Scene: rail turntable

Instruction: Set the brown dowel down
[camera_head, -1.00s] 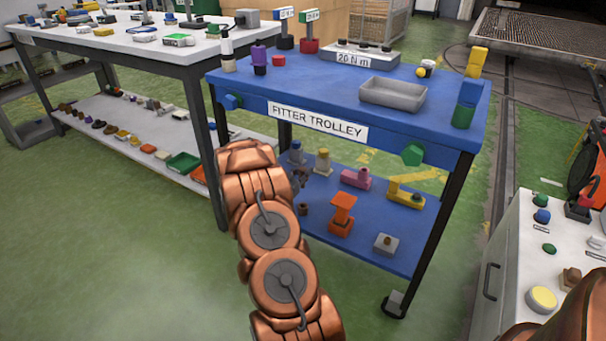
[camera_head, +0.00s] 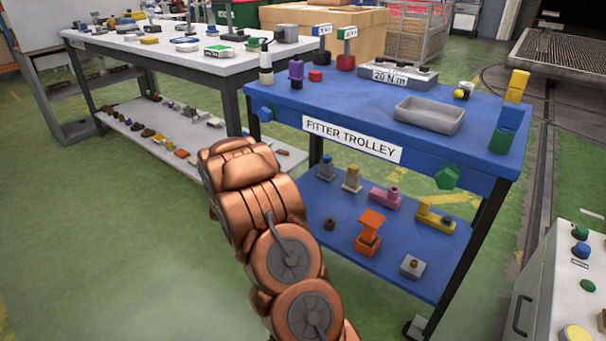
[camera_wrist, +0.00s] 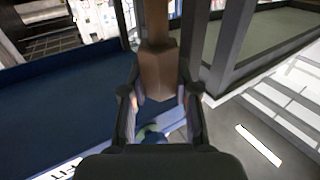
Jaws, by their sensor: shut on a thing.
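My gripper (camera_wrist: 160,104) is shut on the brown dowel (camera_wrist: 157,72) in the wrist view. The dowel stands between the two fingers and runs toward the top of the picture. In the head view my copper-coloured arm hides the gripper and the dowel. The fitter trolley's blue top (camera_head: 345,98) is right of my arm, with a blue lower shelf (camera_head: 335,215). A blue surface (camera_wrist: 60,100), with part of a white label below it, lies left of the gripper in the wrist view. I cannot tell whether the dowel touches anything.
The trolley top carries a grey tray (camera_head: 428,115), stacked blocks (camera_head: 509,112) and a grey case marked 20 N m (camera_head: 392,75). A white bench (camera_head: 185,62) with many small parts stands behind left. A white cabinet (camera_head: 560,285) is at right. Green floor (camera_head: 90,240) is clear at left.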

